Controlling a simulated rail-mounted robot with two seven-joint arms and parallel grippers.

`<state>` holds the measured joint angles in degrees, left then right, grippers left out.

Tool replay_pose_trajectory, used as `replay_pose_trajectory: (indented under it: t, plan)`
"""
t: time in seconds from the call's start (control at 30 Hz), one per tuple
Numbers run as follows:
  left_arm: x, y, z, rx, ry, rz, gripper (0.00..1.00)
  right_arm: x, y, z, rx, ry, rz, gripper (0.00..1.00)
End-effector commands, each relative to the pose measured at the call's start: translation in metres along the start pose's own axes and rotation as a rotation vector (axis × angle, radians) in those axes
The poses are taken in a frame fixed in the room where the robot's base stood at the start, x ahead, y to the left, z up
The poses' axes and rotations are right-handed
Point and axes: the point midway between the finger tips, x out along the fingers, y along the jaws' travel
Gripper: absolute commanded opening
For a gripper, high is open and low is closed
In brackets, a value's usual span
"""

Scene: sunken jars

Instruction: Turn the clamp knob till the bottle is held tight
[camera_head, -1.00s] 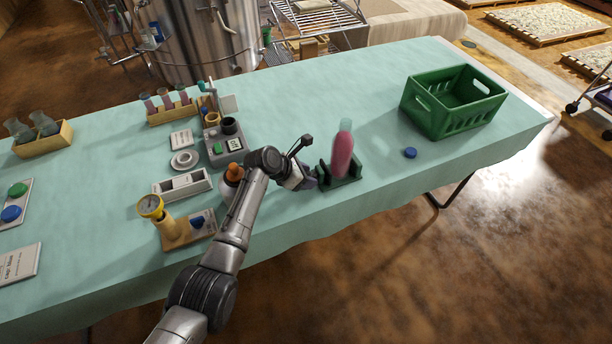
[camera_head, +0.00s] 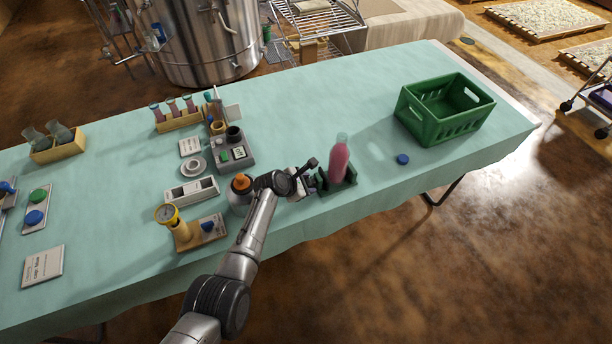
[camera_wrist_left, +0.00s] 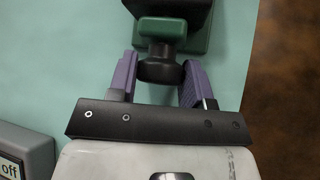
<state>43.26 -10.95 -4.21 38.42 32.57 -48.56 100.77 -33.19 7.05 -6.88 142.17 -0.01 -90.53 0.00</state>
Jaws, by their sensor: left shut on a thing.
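The pink bottle (camera_head: 339,162) with a pale clear neck stands upright in the green clamp (camera_head: 350,179) near the table's front edge. My left gripper (camera_head: 313,186) is at the clamp's left side. In the left wrist view, the purple fingers of my left gripper (camera_wrist_left: 160,70) are shut on the dark round clamp knob (camera_wrist_left: 160,70), one on each side. The green clamp body (camera_wrist_left: 162,28) lies just beyond it. The bottle's contact with the clamp jaws is too small to judge. My right gripper is not in view.
A white flask with an orange top (camera_head: 241,190) stands close beside my left arm. A grey device (camera_head: 233,155) and a gauge stand (camera_head: 180,228) are further left. The table behind the clamp is clear.

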Motion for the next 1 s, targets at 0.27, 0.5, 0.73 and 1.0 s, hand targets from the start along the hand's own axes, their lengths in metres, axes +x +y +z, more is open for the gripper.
replay_pose_trajectory:
  t: [0.27, 0.5, 0.73, 1.0]
  plan:
    - [0.0004, -0.0011, 0.0004, 0.048, 0.000, 0.047, 0.22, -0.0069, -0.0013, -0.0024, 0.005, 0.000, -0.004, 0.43]
    - [0.0004, -0.0011, 0.0004, 0.047, -0.001, 0.046, 0.50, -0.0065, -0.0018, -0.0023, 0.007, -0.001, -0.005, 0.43]
    - [0.0003, -0.0009, 0.0004, 0.047, -0.001, 0.045, 0.71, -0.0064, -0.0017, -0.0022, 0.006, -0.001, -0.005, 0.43]
    - [-0.0016, -0.0005, 0.0009, 0.046, -0.001, 0.046, 0.71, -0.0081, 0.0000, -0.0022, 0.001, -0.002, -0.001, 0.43]
